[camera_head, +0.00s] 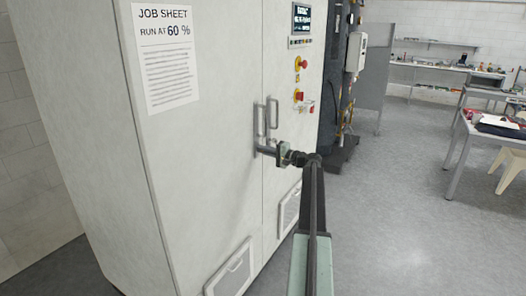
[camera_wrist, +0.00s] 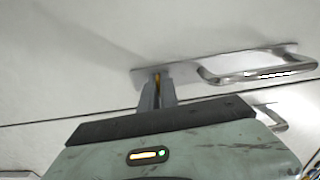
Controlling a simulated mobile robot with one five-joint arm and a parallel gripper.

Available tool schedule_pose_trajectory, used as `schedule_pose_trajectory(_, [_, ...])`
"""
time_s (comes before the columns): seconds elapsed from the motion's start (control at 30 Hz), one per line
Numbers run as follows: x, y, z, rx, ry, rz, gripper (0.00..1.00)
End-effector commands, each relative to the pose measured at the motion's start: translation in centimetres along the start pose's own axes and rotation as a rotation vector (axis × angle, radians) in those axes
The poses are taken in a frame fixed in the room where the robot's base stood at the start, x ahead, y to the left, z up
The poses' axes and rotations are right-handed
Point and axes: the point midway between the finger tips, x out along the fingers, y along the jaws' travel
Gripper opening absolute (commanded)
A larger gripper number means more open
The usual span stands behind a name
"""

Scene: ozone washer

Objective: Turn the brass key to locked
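The brass key (camera_wrist: 157,78) shows only as a small yellow strip between my fingertips in the wrist view, at the left end of a metal handle plate (camera_wrist: 210,65) on the cabinet door. Most of the key is hidden, so I cannot tell which way it is turned. My gripper (camera_wrist: 158,92) has its two grey fingers close together on either side of the key, seemingly shut on it. In the head view my gripper (camera_head: 266,148) reaches the cabinet door just below the handles, and the key is hidden there.
Two bar handles (camera_head: 272,113) stand out just above my gripper. The white cabinet (camera_head: 205,140) has red knobs (camera_head: 298,96), a small display (camera_head: 301,18) and a job sheet (camera_head: 166,55) reading "RUN AT 60 %". The floor to the right is clear up to a table (camera_head: 462,160).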

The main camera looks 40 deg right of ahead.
Motion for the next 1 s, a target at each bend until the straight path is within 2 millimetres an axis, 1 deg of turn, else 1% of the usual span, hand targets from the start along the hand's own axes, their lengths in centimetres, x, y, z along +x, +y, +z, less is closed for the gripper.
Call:
schedule_pose_trajectory(0.27, [-0.04,-0.01,-0.12,-0.178,0.003,0.000,0.00])
schedule_pose_trajectory(1.0, [-0.01,-0.02,-0.10,-0.879,0.003,0.001,0.00])
